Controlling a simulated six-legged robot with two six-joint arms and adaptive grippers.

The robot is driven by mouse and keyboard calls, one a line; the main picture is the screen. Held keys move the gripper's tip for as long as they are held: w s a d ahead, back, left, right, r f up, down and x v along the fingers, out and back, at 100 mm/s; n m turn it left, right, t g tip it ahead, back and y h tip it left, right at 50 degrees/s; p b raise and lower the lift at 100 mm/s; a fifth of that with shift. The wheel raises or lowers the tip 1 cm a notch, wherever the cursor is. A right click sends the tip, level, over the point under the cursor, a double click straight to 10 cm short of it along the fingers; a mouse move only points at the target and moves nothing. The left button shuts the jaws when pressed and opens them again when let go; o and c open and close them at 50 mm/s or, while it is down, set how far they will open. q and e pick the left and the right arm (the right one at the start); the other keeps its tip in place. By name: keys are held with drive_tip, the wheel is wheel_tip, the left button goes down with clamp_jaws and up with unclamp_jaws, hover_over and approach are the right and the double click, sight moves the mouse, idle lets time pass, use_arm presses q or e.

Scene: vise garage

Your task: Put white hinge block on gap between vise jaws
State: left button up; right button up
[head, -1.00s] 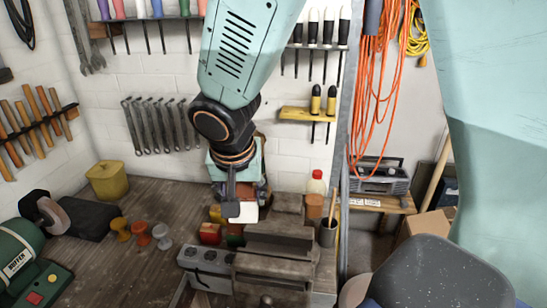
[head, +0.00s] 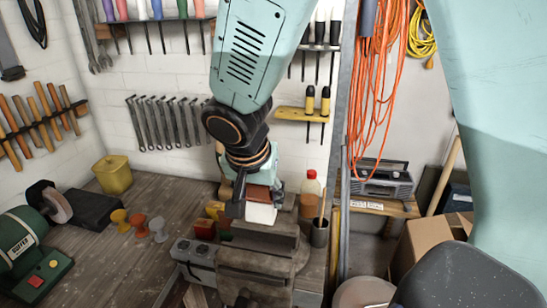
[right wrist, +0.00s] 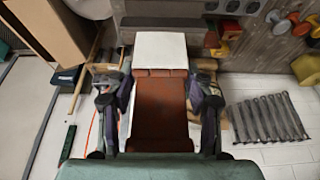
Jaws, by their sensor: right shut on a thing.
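The hinge block has a white end (head: 262,213) and a red-brown part (head: 260,193) above it in the head view. My right gripper (head: 242,203) is shut on it. In the right wrist view the fingers (right wrist: 160,100) lie along both sides of the red-brown part, and the white end (right wrist: 160,52) sticks out beyond them. The grey vise (head: 258,260) stands on the bench below. The white end is just above and behind its near jaw in the picture; I cannot tell whether they touch. The gap between the jaws is hidden. My left gripper is not in view.
Small coloured blocks (head: 204,229) and a grey box with holes (head: 193,251) are left of the vise. A red-capped bottle (head: 310,194) and a cup (head: 320,233) stand close on its right.

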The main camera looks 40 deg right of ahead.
sight(254, 217)
drive_tip(key=f, duration=0.2)
drive_tip(key=f+b, duration=0.1)
drive_tip(key=f, duration=0.1)
drive_tip(key=w+f, duration=0.1)
drive_tip(key=f, duration=0.1)
drive_tip(key=shift+w+a+f+b, duration=0.1)
drive_tip(key=shift+a+f+b, duration=0.05)
drive_tip(key=shift+a+b, duration=0.25)
drive_tip(key=f, duration=0.1)
drive_tip(key=f+b, duration=0.1)
drive_tip(key=s+f, duration=0.1)
drive_tip(key=shift+d+f, duration=0.15)
drive_tip(key=shift+d, duration=0.15)
drive_tip(key=shift+w+a, duration=0.1)
drive_tip(key=shift+w, duration=0.2)
drive_tip(key=shift+a+f+b, duration=0.1)
drive_tip(key=shift+f+b, duration=0.05)
drive_tip(key=shift+b, duration=0.2)
drive_tip(key=o, duration=1.1)
drive_tip(key=shift+s, duration=0.25)
drive_tip(key=shift+o, duration=1.1)
drive_tip(key=shift+w, duration=0.2)
